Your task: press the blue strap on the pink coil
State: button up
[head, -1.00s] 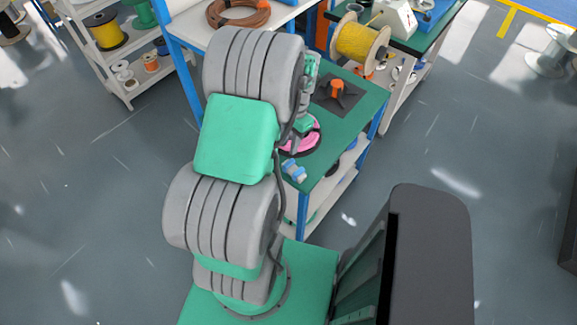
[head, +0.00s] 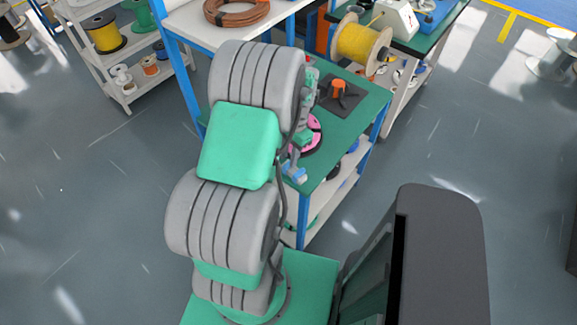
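The pink coil (head: 314,136) lies on the green table top, on a dark round base, partly hidden behind my arm. A small blue and pale piece (head: 297,174) sits near the table's front left corner. It may hold the blue strap, but it is too small to tell. My gripper (head: 291,165) points down at this piece, close to it or touching it. Its fingers are too small and blurred to show whether they are open. I see no strap on the visible part of the coil.
A dark square plate with an orange-topped part (head: 338,90) stands behind the coil on the green table (head: 348,130). A yellow cable spool (head: 361,43) is beyond it. A white shelf with a brown coil (head: 237,11) is behind my arm.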

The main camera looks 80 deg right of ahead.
jog(key=shift+f+b, duration=0.85)
jog(key=shift+f, duration=0.5)
jog(key=shift+r, duration=0.2)
jog(key=shift+c, duration=0.4)
grip_shut()
jog(key=shift+r, duration=0.1)
notch_tip(320, 180, up, 8)
jog(key=p, duration=0.6)
